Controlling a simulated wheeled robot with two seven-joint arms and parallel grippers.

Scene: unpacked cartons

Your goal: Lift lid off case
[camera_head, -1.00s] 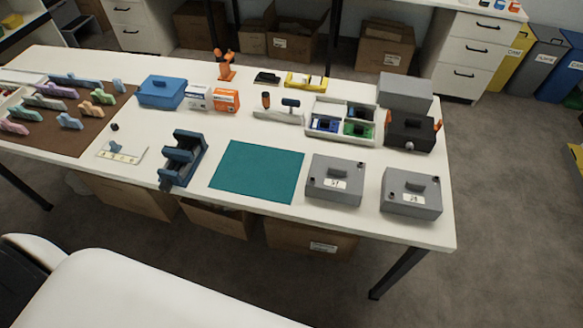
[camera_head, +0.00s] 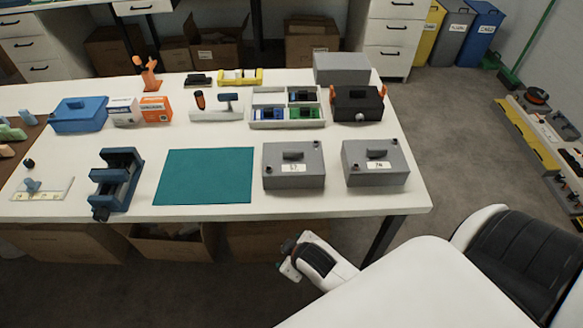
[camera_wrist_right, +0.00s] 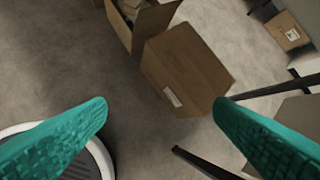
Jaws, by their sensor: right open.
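Two grey cases stand side by side on the white table in the head view. The left case (camera_head: 293,165) and the right case (camera_head: 375,162) each have a lid with a dark handle on top and a white numbered label. Both lids look seated. A blue case (camera_head: 79,115) with a handle stands at the back left. My right gripper (camera_wrist_right: 162,101) shows two green fingers spread wide with nothing between them, above the floor and cardboard boxes. Part of my right arm (camera_head: 318,262) shows below the table's front edge, apart from the cases. My left gripper is out of view.
A teal mat (camera_head: 205,176) lies bare left of the grey cases. A dark blue vise-like fixture (camera_head: 118,180) stands left of it. Behind are a divided tray (camera_head: 287,122), a black box (camera_head: 357,103) and a grey box (camera_head: 341,68). Cardboard boxes (camera_wrist_right: 184,68) sit under the table.

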